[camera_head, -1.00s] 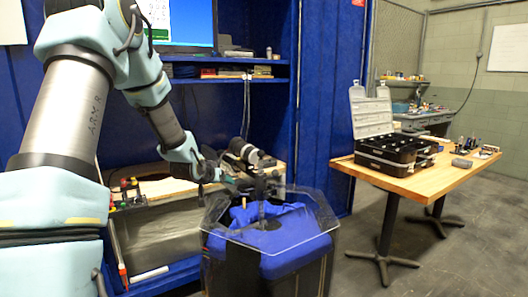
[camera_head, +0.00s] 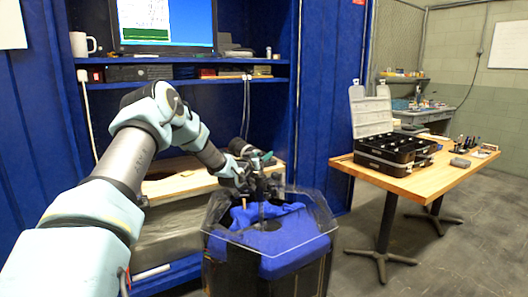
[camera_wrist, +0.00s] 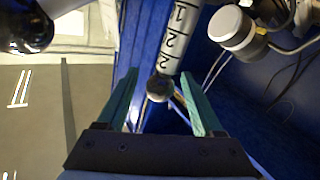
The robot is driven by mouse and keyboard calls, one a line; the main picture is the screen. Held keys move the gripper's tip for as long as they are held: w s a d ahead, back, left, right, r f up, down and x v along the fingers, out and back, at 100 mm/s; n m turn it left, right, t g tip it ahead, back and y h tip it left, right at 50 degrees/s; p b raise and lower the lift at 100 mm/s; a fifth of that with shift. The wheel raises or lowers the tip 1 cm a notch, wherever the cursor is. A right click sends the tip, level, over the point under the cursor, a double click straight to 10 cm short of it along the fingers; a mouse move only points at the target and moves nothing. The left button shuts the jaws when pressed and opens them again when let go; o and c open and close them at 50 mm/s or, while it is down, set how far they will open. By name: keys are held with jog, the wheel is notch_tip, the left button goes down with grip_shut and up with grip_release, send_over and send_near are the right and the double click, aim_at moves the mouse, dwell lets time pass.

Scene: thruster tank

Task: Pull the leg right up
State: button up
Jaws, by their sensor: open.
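A pale rod with dark marks and numbers (camera_wrist: 173,38), which looks like the leg, shows in the wrist view and ends in a dark rounded tip. My gripper (camera_wrist: 158,76) is open, with its two green fingers on either side of that tip. I see no finger closed on it. In the head view my gripper (camera_head: 250,176) is at the dark fixture (camera_head: 262,190) above the tank. The fixture stands on the clear plate (camera_head: 300,240) over the tank, and the leg is too small and crowded to pick out there.
The dark tank (camera_head: 230,277) has a blue lining. A pale round-ended part with a metal fitting (camera_wrist: 235,28) is close at the upper right in the wrist view. A wooden table (camera_head: 400,180) with a black toolbox (camera_head: 395,150) stands at right. Floor between is clear.

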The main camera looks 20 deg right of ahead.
jog(key=shift+p+x, duration=0.3)
jog(key=shift+x, duration=0.95)
grip_shut()
dwell(0.6)
